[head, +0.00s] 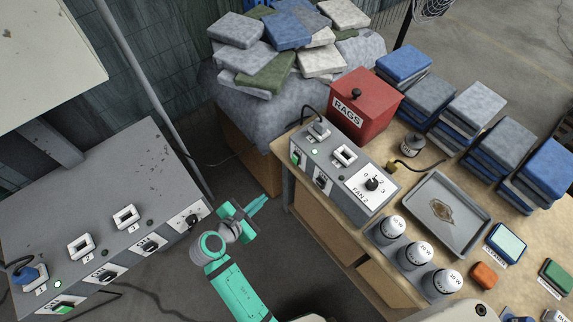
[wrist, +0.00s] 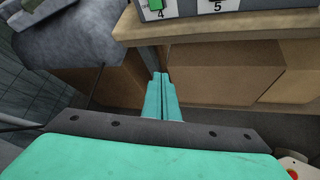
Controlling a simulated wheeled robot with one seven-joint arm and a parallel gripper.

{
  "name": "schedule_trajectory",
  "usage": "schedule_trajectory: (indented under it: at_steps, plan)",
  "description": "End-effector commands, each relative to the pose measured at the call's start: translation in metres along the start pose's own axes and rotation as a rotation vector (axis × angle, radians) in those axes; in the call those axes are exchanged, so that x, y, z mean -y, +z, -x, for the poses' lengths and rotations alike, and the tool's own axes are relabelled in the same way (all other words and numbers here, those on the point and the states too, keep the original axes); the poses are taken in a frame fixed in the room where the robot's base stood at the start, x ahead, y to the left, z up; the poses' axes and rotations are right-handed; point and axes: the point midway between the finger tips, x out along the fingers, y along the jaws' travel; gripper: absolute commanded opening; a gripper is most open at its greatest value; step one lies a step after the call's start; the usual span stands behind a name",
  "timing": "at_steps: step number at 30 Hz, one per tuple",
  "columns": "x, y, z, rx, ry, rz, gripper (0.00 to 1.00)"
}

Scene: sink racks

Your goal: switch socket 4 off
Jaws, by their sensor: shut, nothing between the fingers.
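The socket box (head: 335,172) stands on the bench at the right in the head view. Its socket 4 (head: 318,131) has a grey plug with a black cable in it. The green rocker switch (head: 296,158) of socket 4 is on the box's front face. It also shows at the top edge of the wrist view as a green switch (wrist: 156,4) above the label 4, partly cut off. My gripper (head: 262,203) is shut and empty, in the open air left of the bench. In the wrist view its fingertips (wrist: 161,76) point toward the bench front, below the switch and apart from it.
Socket 5 (head: 344,155) and a FAN 2 dial (head: 372,184) are beside socket 4. The red RAGS box (head: 364,103) stands behind. Another socket panel (head: 115,235) is at the left. The bench edge (wrist: 225,30) lies ahead of my fingers; the space between panels is clear.

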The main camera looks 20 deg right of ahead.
Motion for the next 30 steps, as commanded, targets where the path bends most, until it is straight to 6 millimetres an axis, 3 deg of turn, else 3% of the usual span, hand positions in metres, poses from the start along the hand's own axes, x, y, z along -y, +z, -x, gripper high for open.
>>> schedule_trajectory:
  at_steps: [1,3,10,23,30]
  plan:
    - [-0.018,0.012,0.002,0.042,-0.03,0.049,0.0]
    - [-0.03,0.026,0.007,0.092,-0.085,0.117,0.0]
    - [-0.056,0.057,0.025,0.176,-0.22,0.245,0.0]
    - [-0.062,0.066,0.033,0.195,-0.268,0.279,0.0]
    - [-0.059,0.067,0.024,0.194,-0.27,0.279,0.0]
